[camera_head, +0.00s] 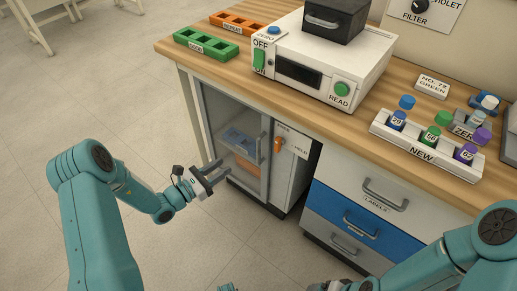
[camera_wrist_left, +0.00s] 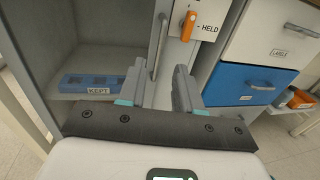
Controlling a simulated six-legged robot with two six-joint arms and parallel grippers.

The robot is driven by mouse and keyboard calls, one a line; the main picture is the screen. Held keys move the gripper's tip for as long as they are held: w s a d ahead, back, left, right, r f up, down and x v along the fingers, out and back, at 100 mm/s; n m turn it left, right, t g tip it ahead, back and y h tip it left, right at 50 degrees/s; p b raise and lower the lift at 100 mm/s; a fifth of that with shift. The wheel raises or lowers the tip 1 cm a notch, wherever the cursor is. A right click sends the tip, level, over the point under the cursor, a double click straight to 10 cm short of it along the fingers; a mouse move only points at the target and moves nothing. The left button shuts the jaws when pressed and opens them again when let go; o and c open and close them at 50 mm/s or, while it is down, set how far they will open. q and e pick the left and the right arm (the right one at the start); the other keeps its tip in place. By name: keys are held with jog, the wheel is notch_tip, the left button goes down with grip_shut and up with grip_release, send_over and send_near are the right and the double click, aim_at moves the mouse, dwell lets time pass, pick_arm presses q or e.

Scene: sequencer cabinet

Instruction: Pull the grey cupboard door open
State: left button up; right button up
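The grey cupboard door (camera_head: 233,138) is a grey frame with a clear pane, under the left end of the bench, and looks shut. Its upright bar handle (camera_head: 262,150) is on the right side of the door and also shows in the left wrist view (camera_wrist_left: 161,45). My left gripper (camera_head: 224,172) is open and empty, in front of the door and short of the handle. In the left wrist view the handle's lower end appears between the two fingers (camera_wrist_left: 159,85).
An orange lever (camera_head: 278,146) and a HELD label (camera_head: 298,151) are right of the door. Behind the pane are a blue rack (camera_wrist_left: 95,84) and an orange one. Drawers (camera_head: 345,222) stand to the right.

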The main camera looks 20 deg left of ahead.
pick_arm(q)
jog(key=x, duration=1)
jog(key=b+x, duration=0.1)
jog(key=x, duration=0.4)
jog(key=shift+w+d+r, duration=0.1)
jog(key=shift+w+d, duration=0.05)
jog(key=shift+d, duration=0.3)
grip_shut()
